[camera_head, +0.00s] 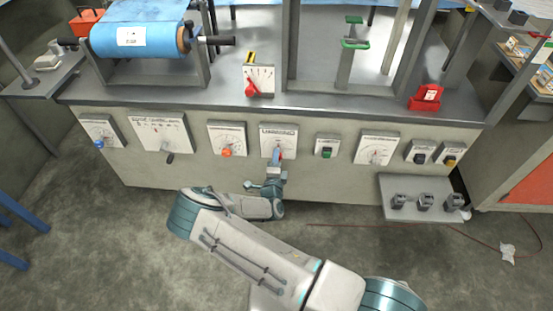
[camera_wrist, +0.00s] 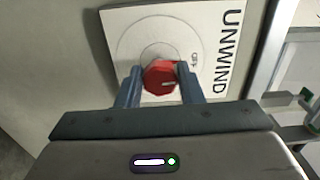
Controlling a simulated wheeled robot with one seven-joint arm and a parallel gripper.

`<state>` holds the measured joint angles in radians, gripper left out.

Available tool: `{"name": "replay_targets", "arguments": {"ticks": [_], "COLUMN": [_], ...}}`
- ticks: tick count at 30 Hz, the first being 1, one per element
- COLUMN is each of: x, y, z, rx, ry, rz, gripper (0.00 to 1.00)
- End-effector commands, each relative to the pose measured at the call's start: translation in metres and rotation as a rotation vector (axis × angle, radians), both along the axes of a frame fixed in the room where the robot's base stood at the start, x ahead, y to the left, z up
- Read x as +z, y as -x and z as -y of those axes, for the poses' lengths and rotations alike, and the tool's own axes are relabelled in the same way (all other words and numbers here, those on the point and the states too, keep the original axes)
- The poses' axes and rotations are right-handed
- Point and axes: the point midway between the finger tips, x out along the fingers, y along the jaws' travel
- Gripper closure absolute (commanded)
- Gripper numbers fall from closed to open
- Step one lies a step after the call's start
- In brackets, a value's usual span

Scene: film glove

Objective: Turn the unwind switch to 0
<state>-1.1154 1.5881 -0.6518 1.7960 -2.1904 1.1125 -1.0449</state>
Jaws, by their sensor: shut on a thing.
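The unwind switch is a red knob (camera_wrist: 160,78) on a white plate (camera_wrist: 205,25) marked UNWIND, which reads sideways in the wrist view. The knob has a pale pointer line toward the right side of that picture. A dial arc surrounds it, with small marks beside the right finger that I cannot read surely. My gripper (camera_wrist: 159,82) is shut on the knob, one finger on each side. In the head view my gripper (camera_head: 276,158) reaches the middle plate (camera_head: 279,132) on the bench front and mostly hides the knob.
Other switch plates flank it: one with an orange knob (camera_head: 227,152) at left and one with a green switch (camera_head: 327,153) at right. A grey shelf (camera_head: 425,212) with several dark blocks juts out at lower right. A blue film roll (camera_head: 125,38) sits on the bench.

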Motion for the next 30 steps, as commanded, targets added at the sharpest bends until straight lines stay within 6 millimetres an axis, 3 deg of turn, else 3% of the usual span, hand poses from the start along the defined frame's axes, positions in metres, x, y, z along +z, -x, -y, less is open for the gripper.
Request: {"name": "replay_targets", "arguments": {"ticks": [12,13,15,25,30], "x": [-0.001,-0.001,-0.001,0.0,0.0], "y": [0.001,0.001,0.001,0.003,0.027], "z": [0.0,0.0,0.0,0.0,-0.001], "rx": [0.001,0.001,0.001,-0.001,0.001], "ry": [0.008,0.008,0.007,0.006,0.007], "rz": [-0.003,-0.003,-0.002,-0.002,-0.004], "gripper": [0.89,0.58,0.45,0.45,0.45]}}
